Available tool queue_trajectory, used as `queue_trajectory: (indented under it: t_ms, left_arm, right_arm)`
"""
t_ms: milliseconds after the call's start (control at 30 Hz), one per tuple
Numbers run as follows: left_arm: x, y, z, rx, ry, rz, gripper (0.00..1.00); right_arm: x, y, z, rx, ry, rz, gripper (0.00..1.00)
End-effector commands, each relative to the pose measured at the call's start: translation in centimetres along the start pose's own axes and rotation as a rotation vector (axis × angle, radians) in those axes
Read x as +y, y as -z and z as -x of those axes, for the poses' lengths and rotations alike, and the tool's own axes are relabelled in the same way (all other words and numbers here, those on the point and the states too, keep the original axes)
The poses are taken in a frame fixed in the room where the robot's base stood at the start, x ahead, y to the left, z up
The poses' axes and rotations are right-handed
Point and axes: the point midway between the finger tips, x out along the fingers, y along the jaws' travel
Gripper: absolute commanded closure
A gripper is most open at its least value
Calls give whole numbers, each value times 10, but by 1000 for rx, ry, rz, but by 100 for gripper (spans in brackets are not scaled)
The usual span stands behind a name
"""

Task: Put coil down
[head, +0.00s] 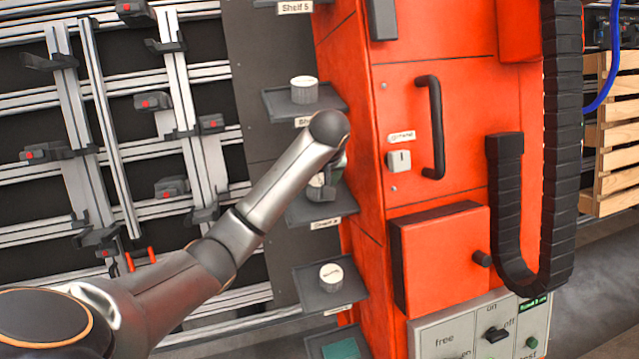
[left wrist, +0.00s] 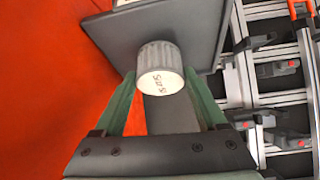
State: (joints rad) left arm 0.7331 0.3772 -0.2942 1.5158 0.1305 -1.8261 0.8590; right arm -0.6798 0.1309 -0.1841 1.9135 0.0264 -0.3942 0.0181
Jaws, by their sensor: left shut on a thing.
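The coil (left wrist: 160,70) is a short grey ribbed cylinder with a white lettered end. In the left wrist view it sits between the green fingertips of my left gripper (left wrist: 161,78), which is shut on it. In the head view my left gripper (head: 328,186) is at a small dark shelf (head: 312,212) on the side of the orange cabinet, and the coil (head: 317,181) is partly hidden by it. The coil is over or on this shelf; I cannot tell whether it touches. My right gripper is not in view.
Another coil (head: 304,90) stands on the shelf above, and one (head: 331,276) on the shelf below. The orange cabinet (head: 440,200) rises close on the right, with a black handle (head: 433,128). A metal rail rack (head: 110,130) stands to the left.

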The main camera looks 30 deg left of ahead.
Motion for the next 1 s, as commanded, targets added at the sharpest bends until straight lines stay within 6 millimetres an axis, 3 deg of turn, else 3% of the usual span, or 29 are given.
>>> queue_trajectory:
  t_ms: [100, 267, 300, 500, 833, 1000]
  left_arm:
    - [0, -6, -11, 1, 0, -1, 100]
    - [0, -6, -12, 3, -2, 0, 100]
    - [0, -7, -12, 0, 0, -1, 24]
    - [0, -7, -12, 0, 0, -1, 1]
    - [0, -6, -8, 1, -2, 0, 0]
    - [1, -6, 16, 4, -7, 0, 0]
  right_arm:
    - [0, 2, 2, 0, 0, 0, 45]
    - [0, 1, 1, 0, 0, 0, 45]
    - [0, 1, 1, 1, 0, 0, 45]
    - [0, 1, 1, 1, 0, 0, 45]
    - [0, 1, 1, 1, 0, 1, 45]
    - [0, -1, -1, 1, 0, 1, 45]
